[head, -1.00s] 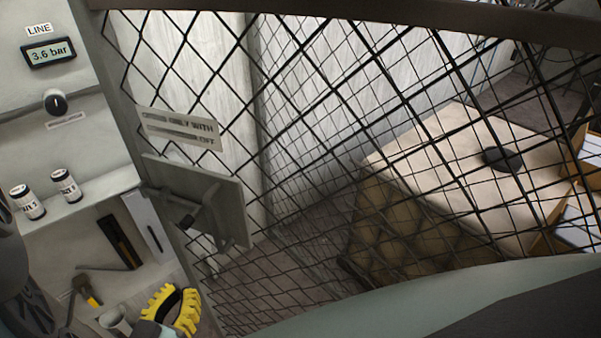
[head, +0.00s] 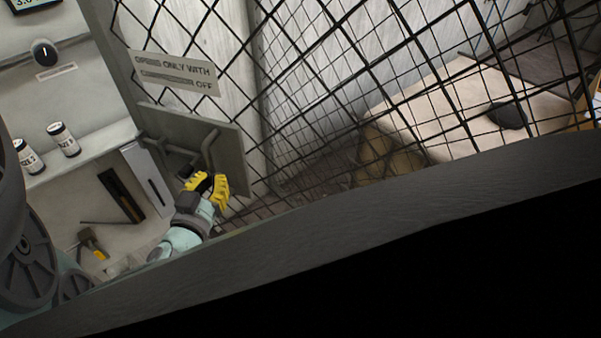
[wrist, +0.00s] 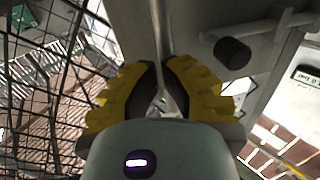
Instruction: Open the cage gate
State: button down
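The cage gate (head: 330,62) is a black wire mesh panel with a grey metal plate (head: 228,150) at its left side. A bent grey handle (head: 208,143) stands out from the plate. My gripper (head: 208,184), with yellow ribbed fingers, is at the lower end of this handle in the head view. In the wrist view, the fingertips of my gripper (wrist: 163,75) are close together on either side of the grey handle bar (wrist: 158,30), and appear shut on it. The exact contact is partly hidden by the fingers and gripper body.
A sign (head: 175,72) hangs on the mesh above the plate. Left of the gate, a shelf (head: 95,143) holds two labelled jars (head: 63,140), with a hammer (head: 92,243) below. Behind the mesh is a pale-topped block (head: 450,108) with a dark object (head: 507,115) on it.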

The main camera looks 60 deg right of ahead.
jog(key=shift+d, duration=0.1)
jog(key=w+d+m+g+b, duration=0.1)
jog(key=w+d+g+b, duration=0.1)
jog(key=d+b, duration=0.7)
jog(key=w+d+m+g+h+b, duration=0.1)
jog(key=d+b, duration=0.9)
jog(key=d, duration=1.4)
jog(key=shift+w+d+m+g+b, duration=0.35)
jog(key=shift+w+g, duration=0.25)
jog(key=shift+w, duration=0.4)
